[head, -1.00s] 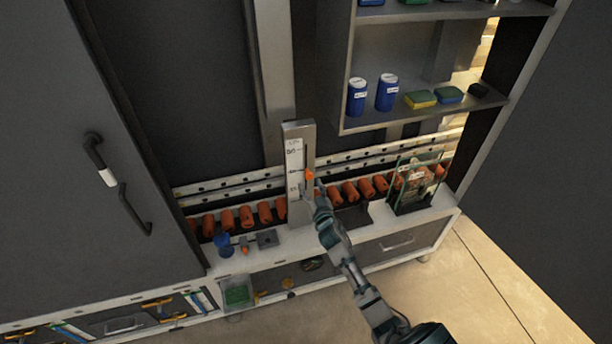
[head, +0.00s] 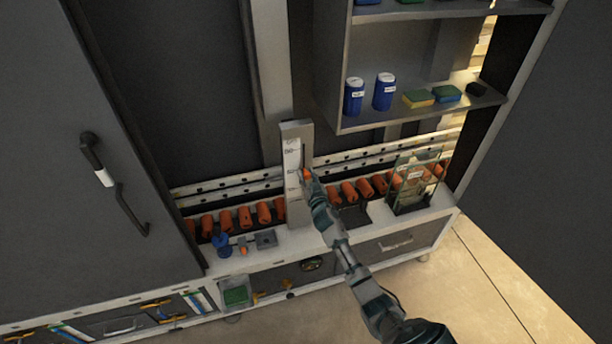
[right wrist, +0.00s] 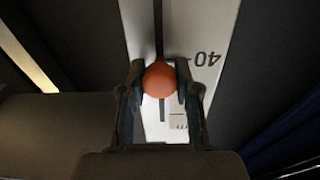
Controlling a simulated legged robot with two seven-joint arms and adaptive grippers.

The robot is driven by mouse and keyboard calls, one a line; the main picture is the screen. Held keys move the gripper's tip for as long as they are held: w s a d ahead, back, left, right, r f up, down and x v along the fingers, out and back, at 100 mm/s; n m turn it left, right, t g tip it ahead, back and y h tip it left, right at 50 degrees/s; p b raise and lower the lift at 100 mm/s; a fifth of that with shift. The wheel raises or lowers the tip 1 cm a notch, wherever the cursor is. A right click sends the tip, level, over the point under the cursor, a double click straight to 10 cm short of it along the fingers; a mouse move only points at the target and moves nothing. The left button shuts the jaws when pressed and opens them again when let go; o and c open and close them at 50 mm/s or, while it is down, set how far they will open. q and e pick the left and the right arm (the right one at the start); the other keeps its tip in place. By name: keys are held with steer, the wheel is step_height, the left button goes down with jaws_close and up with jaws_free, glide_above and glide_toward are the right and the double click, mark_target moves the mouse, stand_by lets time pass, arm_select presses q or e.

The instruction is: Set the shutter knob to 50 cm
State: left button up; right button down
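The orange shutter knob (head: 307,174) sits in a vertical slot on the upright grey panel with a white scale (head: 293,160), close to the 40 mark. The right wrist view shows the round knob (right wrist: 160,79) in the dark slot, with the "40" (right wrist: 208,59) upside down beside it. My right gripper (head: 311,180) is at the knob. Its two fingers (right wrist: 160,85) stand on either side of the knob and appear to touch it. The gripper hides part of the knob and lower slot in the head view. My left gripper is not in view.
A row of orange cylinders (head: 245,218) runs behind the panel. A clear box (head: 415,185) stands on the bench to the right. Blue containers (head: 384,92) and sponges stand on the shelf above right. A grey door with a handle (head: 105,178) is at left.

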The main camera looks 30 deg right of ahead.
mark_target(304, 147)
steer(key=shift+r, duration=0.15)
step_height(304, 147, up, 10)
steer(key=p, duration=0.9)
steer(key=shift+r, duration=0.2)
steer(key=c, duration=1.1)
jaws_free()
steer(key=shift+w, duration=0.1)
steer(key=shift+c, duration=0.2)
steer(key=o, duration=0.3)
steer(key=shift+f, duration=0.15)
